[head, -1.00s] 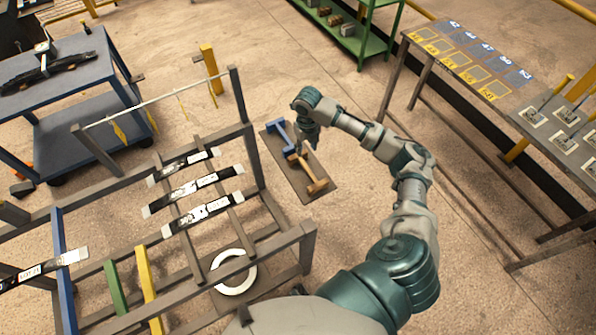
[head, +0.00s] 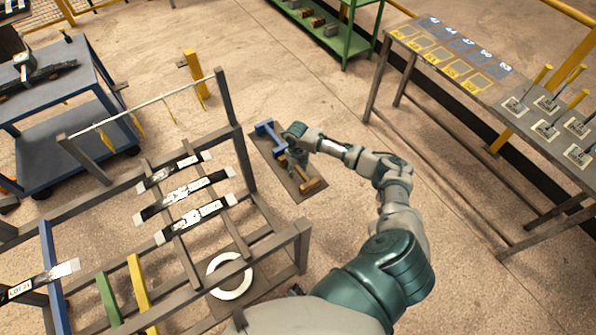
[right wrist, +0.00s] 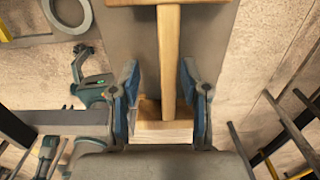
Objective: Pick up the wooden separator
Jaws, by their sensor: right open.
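The wooden separator (right wrist: 168,55) is a light wood piece with a long bar and a wider block at each end. It lies on a dark board (head: 285,183) on the floor beside the rack. In the head view one end of the wooden separator (head: 311,186) shows, and my right gripper (head: 297,160) hides much of the rest. In the right wrist view my right gripper (right wrist: 158,88) is open, its blue-padded fingers on either side of the bar near the lower end block. I cannot tell whether they touch it.
The grey spring rack (head: 245,165) stands to the left. A green shelf (head: 345,50) is behind, and a table (head: 420,60) stands to the right. Open floor lies between.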

